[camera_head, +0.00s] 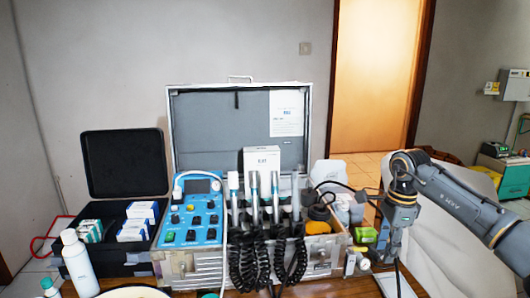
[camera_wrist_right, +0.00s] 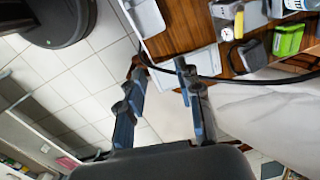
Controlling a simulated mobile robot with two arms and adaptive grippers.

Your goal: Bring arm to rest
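My right arm (camera_head: 455,200) comes in from the right and bends down at the wrist, beside the right end of the open dental case (camera_head: 190,268). My right gripper (camera_wrist_right: 160,72) shows in the right wrist view with its two blue-grey fingers spread apart and nothing between them. It points toward the edge of the wooden table (camera_wrist_right: 190,25), where a white sheet or panel (camera_wrist_right: 202,68) shows. In the head view the gripper hangs by the table's right side, its fingers hard to make out. My left gripper is in neither view.
A green box (camera_head: 364,235) stands close to the right gripper; it also shows in the wrist view (camera_wrist_right: 287,40). A black cable (camera_wrist_right: 235,80) crosses near the fingertips. A pale chair (camera_head: 440,240) is at the right. A white bottle (camera_head: 78,262) stands at the left.

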